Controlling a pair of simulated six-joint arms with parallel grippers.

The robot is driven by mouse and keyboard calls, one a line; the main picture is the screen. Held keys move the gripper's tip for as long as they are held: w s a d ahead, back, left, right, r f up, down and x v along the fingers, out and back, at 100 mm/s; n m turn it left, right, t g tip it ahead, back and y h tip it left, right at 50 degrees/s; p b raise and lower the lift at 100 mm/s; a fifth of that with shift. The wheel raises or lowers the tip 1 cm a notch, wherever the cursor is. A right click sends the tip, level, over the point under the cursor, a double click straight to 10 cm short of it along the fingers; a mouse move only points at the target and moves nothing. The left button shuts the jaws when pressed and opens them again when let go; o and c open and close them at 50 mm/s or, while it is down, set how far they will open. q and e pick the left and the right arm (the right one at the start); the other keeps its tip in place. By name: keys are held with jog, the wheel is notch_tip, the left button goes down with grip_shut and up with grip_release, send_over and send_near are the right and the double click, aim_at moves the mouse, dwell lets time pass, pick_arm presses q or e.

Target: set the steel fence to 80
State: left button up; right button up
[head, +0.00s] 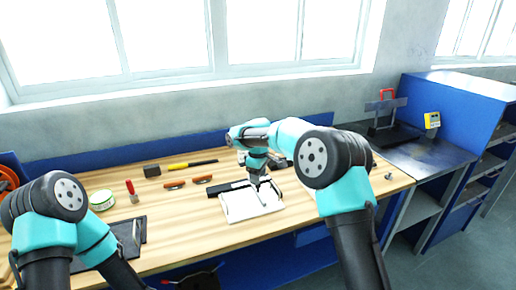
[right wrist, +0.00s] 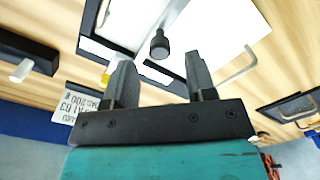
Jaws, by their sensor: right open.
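A white board (head: 252,203) lies on the wooden workbench, with a dark bar (head: 230,188) along its back edge. The board also shows in the right wrist view (right wrist: 238,30), beside a dark-edged strip. A black round knob (right wrist: 159,45) on a stem stands between my right fingertips in the picture; I see no contact. I cannot tell which part is the steel fence, and no scale numbers are readable. My right gripper (head: 258,182) is open and points down over the board; its two fingers show in the right wrist view (right wrist: 158,72). My left gripper is out of view.
A printed label (right wrist: 78,103) and a bent rod (right wrist: 238,68) lie near my right gripper. A dark side table (head: 425,158) stands at right.

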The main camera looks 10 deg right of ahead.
notch_tip(320, 180, up, 14)
dwell(0.4)
